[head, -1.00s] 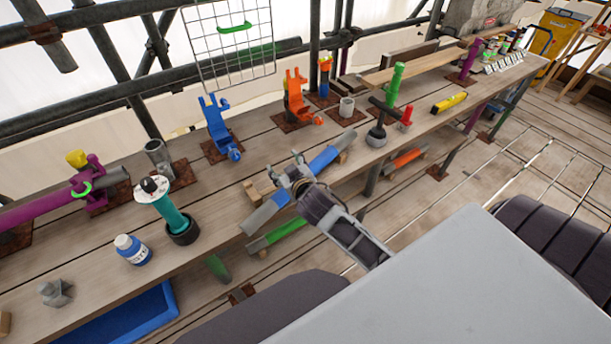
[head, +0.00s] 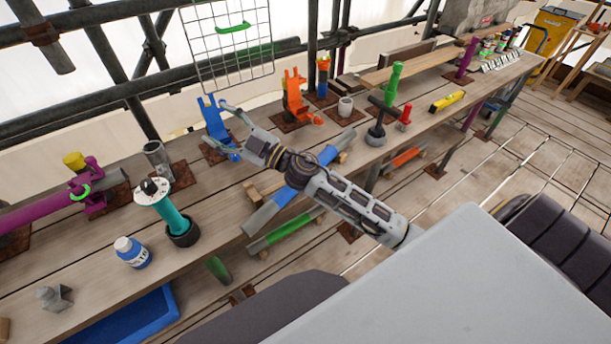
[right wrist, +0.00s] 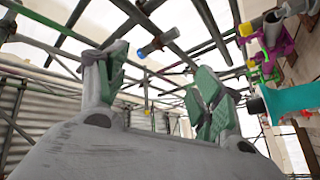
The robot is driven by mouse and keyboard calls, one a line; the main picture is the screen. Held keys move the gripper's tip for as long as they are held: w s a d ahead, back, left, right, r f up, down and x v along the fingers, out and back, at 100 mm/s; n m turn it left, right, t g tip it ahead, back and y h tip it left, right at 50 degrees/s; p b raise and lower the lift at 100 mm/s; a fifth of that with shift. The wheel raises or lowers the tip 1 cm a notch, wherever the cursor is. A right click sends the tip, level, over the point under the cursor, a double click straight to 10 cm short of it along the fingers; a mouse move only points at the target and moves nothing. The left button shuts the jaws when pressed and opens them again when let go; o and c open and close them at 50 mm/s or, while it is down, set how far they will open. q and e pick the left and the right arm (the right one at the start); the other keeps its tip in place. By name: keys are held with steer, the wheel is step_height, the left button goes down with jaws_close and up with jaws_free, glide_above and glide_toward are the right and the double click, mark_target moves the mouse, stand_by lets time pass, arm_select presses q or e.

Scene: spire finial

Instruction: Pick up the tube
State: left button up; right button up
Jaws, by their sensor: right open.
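A blue tube with a grey end (head: 286,194) lies slanted near the front edge of the wooden bench (head: 100,285), resting on wooden blocks. My right arm crosses over it and hides its middle. My right gripper (head: 230,130) is open and empty, beyond the tube, with its fingers pointing left near the blue clamp (head: 217,125). The right wrist view shows its two spread fingers (right wrist: 160,80) with nothing between them. My left gripper is not in view.
A green tube (head: 285,232) lies lower, below the bench edge. A teal cylinder (head: 172,216) stands in a dark ring, with a blue-and-white bottle (head: 132,252) nearby. An orange clamp (head: 295,97) and a dark T-handled tool (head: 378,125) stand farther back. A purple tube (head: 45,213) sits at left.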

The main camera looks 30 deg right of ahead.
steer(key=s+a+f+n+g+y, duration=0.35)
steer(key=a+n+g, duration=0.25)
steer(key=n+g, duration=0.35)
steer(key=d+f+n+g+h, duration=0.2)
steer(key=d+f+g+h, duration=0.3)
steer(key=f, duration=0.3)
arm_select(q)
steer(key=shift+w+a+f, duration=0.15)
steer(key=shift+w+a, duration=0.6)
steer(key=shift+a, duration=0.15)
arm_select(e)
steer(key=d+f+m+g+h, duration=0.1)
steer(key=d+h, duration=0.4)
steer(key=d, duration=0.7)
steer(key=w+d+f+m+g+h, duration=0.1)
steer(key=d+h, duration=0.5)
steer(key=d, duration=0.6)
steer(key=f+m, duration=0.1)
steer(key=m, duration=0.1)
steer(key=shift+d+m+g, duration=0.15)
steer(key=shift+m+g, duration=0.2)
steer(key=shift+w+f, duration=0.1)
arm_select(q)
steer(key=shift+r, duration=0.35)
arm_select(e)
steer(key=shift+w+f, duration=0.1)
steer(key=shift+f, duration=4.1)
